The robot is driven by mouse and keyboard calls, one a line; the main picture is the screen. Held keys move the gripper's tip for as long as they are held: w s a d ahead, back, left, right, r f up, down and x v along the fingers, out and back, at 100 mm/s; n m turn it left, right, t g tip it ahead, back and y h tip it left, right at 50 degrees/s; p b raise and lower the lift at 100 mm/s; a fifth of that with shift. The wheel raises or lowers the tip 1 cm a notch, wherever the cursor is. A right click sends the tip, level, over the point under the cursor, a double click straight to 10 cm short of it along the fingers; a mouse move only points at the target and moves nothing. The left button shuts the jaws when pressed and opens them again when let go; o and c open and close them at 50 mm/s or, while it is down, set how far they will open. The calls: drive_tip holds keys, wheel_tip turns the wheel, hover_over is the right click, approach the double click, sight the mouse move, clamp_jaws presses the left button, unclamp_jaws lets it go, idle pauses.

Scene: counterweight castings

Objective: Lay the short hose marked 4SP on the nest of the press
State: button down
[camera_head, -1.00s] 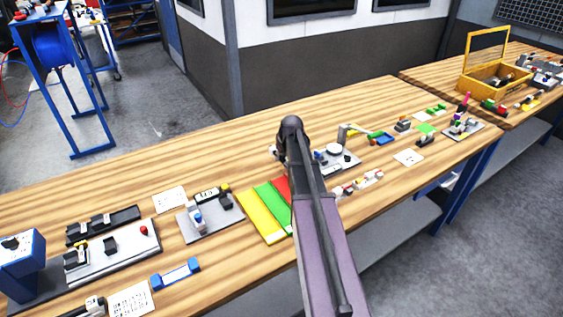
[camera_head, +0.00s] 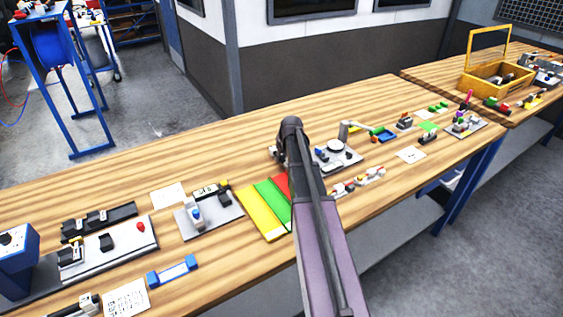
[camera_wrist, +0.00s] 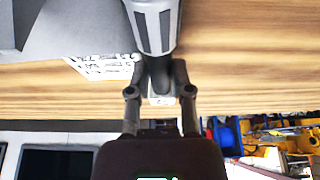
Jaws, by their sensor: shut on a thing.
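In the wrist view my gripper (camera_wrist: 157,88) is shut on a dark, narrow part of a thing. A small pale block (camera_wrist: 162,100) shows between the fingers. My gripper is hidden behind my arm in the head view. I cannot tell for sure which fixture is the press; a grey plate with a red button and dark blocks (camera_head: 120,256) stands at the left of the bench.
A printed card (camera_wrist: 102,68) lies near the gripper in the wrist view. The wooden bench (camera_head: 330,115) also bears yellow, green and red strips (camera_head: 259,211), a blue-ended bar (camera_head: 173,271) and several small fixtures. A yellow open box (camera_head: 490,78) stands far right. The bench's back strip is clear.

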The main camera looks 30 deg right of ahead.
drive_tip(key=shift+f, duration=0.45)
drive_tip(key=c, duration=0.5)
unclamp_jaws()
drive_tip(key=shift+c, duration=0.2)
drive_tip(key=shift+r, duration=0.25)
drive_tip(key=p+v, duration=1.1)
drive_tip(key=v, duration=0.1)
drive_tip(key=shift+a, duration=0.1)
idle(0.6)
drive_tip(key=s+a+g, duration=0.1)
drive_tip(key=s+a, duration=0.5)
drive_tip(key=a, duration=0.3)
drive_tip(key=s+a+f+g, duration=0.1)
drive_tip(key=s+a+g, duration=0.1)
drive_tip(key=s+a, duration=0.4)
drive_tip(key=s+a+g, duration=0.1)
drive_tip(key=s+a, duration=0.5)
drive_tip(key=a, duration=0.7)
drive_tip(key=shift+f, duration=0.2)
